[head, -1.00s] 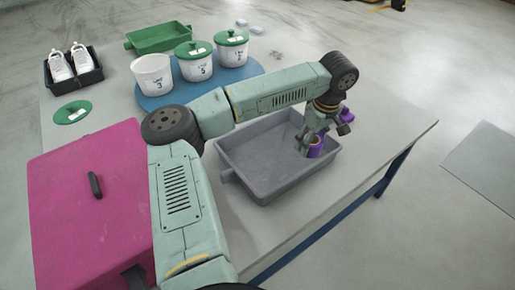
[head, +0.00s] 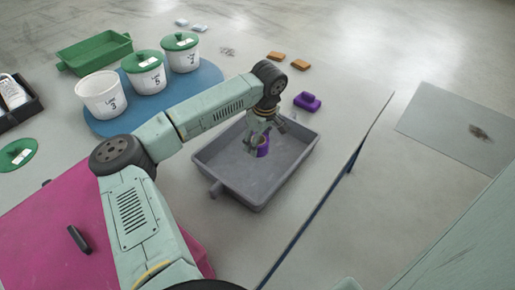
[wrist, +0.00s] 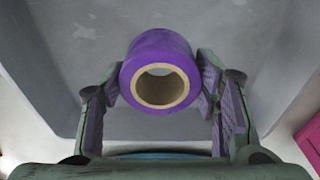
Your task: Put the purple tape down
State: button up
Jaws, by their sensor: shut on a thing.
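The purple tape (head: 263,147) is a roll with a tan cardboard core. It is in my gripper (head: 257,141), within the outline of the grey tray (head: 207,161) in the head view. In the wrist view the purple tape (wrist: 159,70) sits between the two fingers of my gripper (wrist: 160,88), with its open core facing the camera. The fingers are shut on its sides. The grey tray floor (wrist: 90,40) is behind it. I cannot tell whether the tape touches the tray floor.
White tubs (head: 102,97) stand on a blue round mat (head: 215,78), two with green lids. A green tray (head: 95,50) is behind them. A magenta box (head: 50,225) is at front left. A purple object (head: 308,101) and orange blocks (head: 301,64) lie beyond the grey tray.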

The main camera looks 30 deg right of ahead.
jog(key=shift+f+p, duration=0.4)
jog(key=shift+f, duration=1.65)
jog(key=shift+f, duration=0.1)
jog(key=o, duration=1.2)
jog(key=r+b, duration=0.1)
jog(key=r, duration=0.3)
jog(key=s+r+b, duration=0.1)
jog(key=r, duration=0.3)
jog(key=r+b, duration=0.1)
jog(key=r, duration=0.3)
jog(key=shift+s+d+r, duration=0.1)
jog(key=shift+s+d, duration=0.05)
jog(key=shift+d, duration=0.05)
